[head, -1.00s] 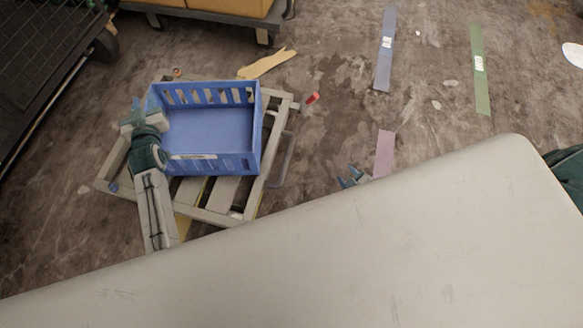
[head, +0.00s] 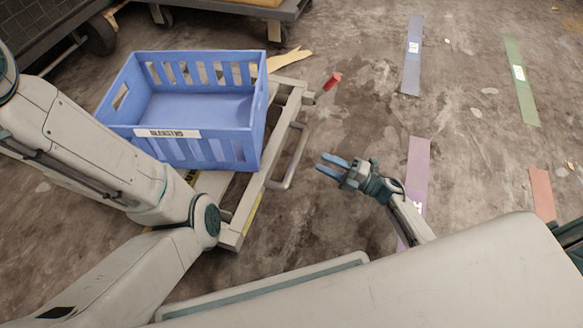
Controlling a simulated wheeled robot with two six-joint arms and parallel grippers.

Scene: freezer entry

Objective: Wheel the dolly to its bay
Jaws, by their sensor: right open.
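The dolly (head: 231,231) is a low grey slatted platform on the floor at left centre. A blue slotted crate (head: 198,148) with a white label stands on it. A grey loop handle (head: 290,160) sticks out from its right side. A red-tipped lever (head: 332,81) shows at its far right corner. My right gripper (head: 320,163) is open and empty, just right of the loop handle and apart from it, with its blue fingers pointing left. My left arm crosses the near left part of the dolly and crate; its gripper is out of view.
Floor strips lie to the right: blue (head: 412,55), green (head: 521,80), purple (head: 416,175) and red (head: 542,193). Which marks the dolly's bay is unclear. Another dark cart (head: 235,8) stands at the back. The floor between dolly and strips is mostly clear.

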